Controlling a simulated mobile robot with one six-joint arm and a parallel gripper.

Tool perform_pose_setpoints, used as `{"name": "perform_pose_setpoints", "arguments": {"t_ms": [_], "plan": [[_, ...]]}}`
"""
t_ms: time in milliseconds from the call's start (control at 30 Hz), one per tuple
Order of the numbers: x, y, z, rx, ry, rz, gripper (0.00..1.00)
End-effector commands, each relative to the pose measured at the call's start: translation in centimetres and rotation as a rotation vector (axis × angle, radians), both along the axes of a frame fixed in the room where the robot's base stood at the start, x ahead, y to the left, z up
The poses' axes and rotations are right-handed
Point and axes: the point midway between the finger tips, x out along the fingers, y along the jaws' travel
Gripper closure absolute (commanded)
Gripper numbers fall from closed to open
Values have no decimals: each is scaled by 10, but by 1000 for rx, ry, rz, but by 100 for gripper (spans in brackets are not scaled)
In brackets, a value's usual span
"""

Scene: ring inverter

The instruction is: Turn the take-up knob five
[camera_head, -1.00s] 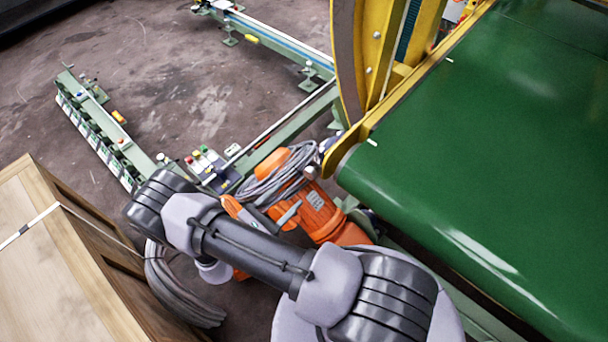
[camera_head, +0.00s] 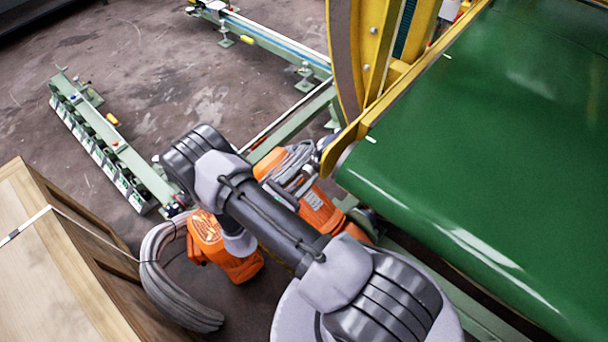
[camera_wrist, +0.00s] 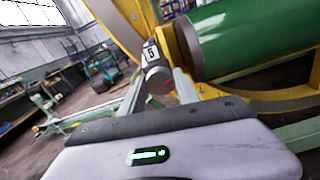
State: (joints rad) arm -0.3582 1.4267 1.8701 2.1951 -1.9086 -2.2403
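In the wrist view a round grey knob (camera_wrist: 158,79) with a small red mark sits under a plate reading 5 (camera_wrist: 151,53), beside the end of the green belt roller. My gripper (camera_wrist: 160,76) shows two separated fingers, one on each side of the knob in the picture. The fingers look open, with no contact visible. I cannot tell how deep the knob lies between them. In the head view my arm crosses the lower middle and the knob and my fingers cannot be made out.
A wide green belt (camera_head: 480,170) with a yellow frame (camera_head: 400,90) fills the right. An orange machine (camera_head: 320,215) and another orange unit (camera_head: 222,248) lie close around my arm. Grey cable (camera_head: 165,290) and a wooden crate (camera_head: 60,270) are at lower left.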

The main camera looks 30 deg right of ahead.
Motion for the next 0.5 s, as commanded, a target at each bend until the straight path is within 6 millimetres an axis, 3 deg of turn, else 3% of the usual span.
{"name": "perform_pose_setpoints", "arguments": {"t_ms": [500], "plan": [[0,0,0,42,-117,0,100]]}}
